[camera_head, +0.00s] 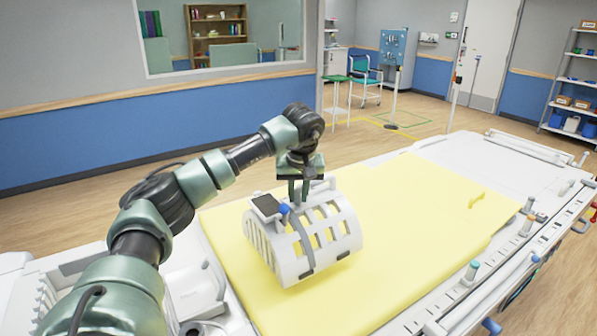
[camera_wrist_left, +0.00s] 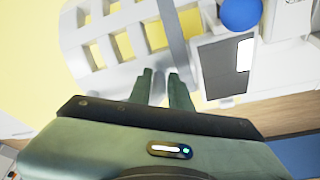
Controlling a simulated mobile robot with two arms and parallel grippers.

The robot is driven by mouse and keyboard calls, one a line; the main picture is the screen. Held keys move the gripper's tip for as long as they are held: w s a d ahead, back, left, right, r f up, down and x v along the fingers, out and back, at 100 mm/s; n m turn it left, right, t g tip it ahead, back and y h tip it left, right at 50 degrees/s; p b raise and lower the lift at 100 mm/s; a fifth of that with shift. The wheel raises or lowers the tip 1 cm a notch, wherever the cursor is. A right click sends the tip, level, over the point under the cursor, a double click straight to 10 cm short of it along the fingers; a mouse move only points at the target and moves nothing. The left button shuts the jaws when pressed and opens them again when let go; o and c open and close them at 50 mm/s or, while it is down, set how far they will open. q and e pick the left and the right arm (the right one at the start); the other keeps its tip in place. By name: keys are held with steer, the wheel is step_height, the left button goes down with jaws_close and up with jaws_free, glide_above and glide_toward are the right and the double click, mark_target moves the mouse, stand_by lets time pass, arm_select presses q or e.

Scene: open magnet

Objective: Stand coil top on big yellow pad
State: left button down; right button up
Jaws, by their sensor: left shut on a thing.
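The coil top (camera_head: 290,262) is a white arched shell with rectangular openings, a grey strap, a dark panel and a blue knob. It is arch side up over the near left part of the big yellow pad (camera_head: 400,210). I cannot tell whether its lower edge touches the pad. My left gripper (camera_head: 304,192) is above it, pointing down, shut on the coil top at its upper edge. In the left wrist view, the fingers (camera_wrist_left: 161,84) meet the coil top (camera_wrist_left: 105,48) beside the strap. Its underside is hidden. My right gripper is out of view.
The pad lies on a long white patient table (camera_head: 466,155) with rails and knobs along its right side. A small yellow piece (camera_head: 477,199) stands on the far right of the pad. The pad's middle and near right are clear. Shelves, a chair and a door are far behind.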

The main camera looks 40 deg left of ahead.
mark_target(299, 209)
arm_select(q)
steer(key=shift+f, duration=0.75)
steer(key=shift+f+p, duration=0.55)
steer(key=shift+f, duration=1.3)
steer(key=c, duration=1.3)
jaws_free()
steer(key=shift+s+d+f, duration=0.1)
steer(key=shift+d+r+b, duration=0.1)
steer(key=shift+r+b, duration=0.2)
steer(key=shift+r, duration=0.15)
steer(key=b+v, duration=0.3)
steer(key=v, duration=0.8)
steer(key=shift+s+r, duration=0.1)
steer(key=shift+s, duration=0.05)
